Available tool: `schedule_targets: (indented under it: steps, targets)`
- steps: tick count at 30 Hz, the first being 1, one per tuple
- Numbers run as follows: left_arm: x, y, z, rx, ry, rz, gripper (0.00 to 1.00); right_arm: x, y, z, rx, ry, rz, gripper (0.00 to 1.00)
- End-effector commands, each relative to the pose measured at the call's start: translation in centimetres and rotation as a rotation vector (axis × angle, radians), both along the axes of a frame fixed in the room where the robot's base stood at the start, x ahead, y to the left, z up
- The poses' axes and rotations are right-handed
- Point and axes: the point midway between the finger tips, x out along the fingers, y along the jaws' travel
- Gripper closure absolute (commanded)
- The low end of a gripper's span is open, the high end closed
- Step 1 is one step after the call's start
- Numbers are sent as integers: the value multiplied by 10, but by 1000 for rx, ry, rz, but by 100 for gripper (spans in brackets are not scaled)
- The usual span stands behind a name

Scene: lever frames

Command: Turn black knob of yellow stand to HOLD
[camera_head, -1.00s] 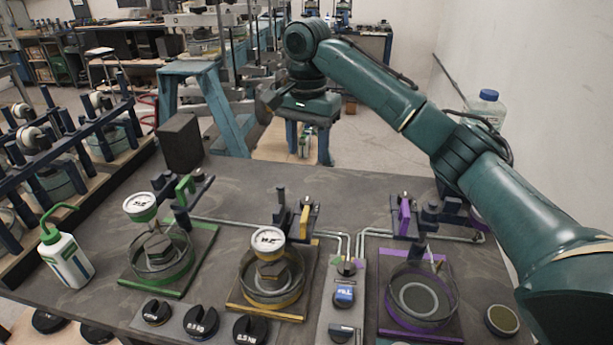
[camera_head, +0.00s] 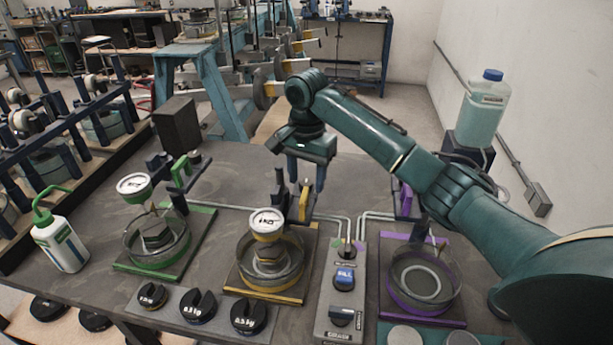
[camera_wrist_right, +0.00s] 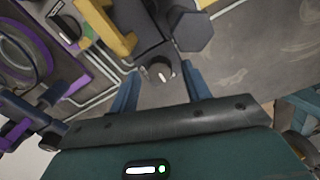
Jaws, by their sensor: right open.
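The yellow stand (camera_head: 243,288) is a yellow-edged plate with a round cell and a white dial gauge (camera_head: 267,222). Behind the cell is its dark valve block with a yellow bracket (camera_head: 304,203). The bracket also shows in the right wrist view (camera_wrist_right: 112,27). There, a small black knob (camera_wrist_right: 160,70) with a white mark sits on the dark block, between and beyond my fingertips. My right gripper (camera_head: 306,178) is open above the rear of the yellow stand; its blue fingers (camera_wrist_right: 160,88) appear apart from the knob. The knob's setting label is unreadable. My left gripper is out of view.
A green stand (camera_head: 140,266) stands to the left and a purple stand (camera_head: 440,320) to the right. A grey panel (camera_head: 330,300) with a blue FILL knob is between yellow and purple. Several black weights (camera_head: 199,305) lie in front. Thin pipes run behind the stands.

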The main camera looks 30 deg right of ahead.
Motion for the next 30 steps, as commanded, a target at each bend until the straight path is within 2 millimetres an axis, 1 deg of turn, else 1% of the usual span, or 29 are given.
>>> schedule_targets:
  steps: [9, 25, 30]
  targets:
    - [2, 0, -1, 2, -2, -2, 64, 0, 0, -3, 0, 0, 0, 53]
    - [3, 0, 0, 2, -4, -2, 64, 0, 0, -2, 0, 0, 0, 96]
    - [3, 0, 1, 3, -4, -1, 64, 0, 0, -2, 0, 1, -7, 97]
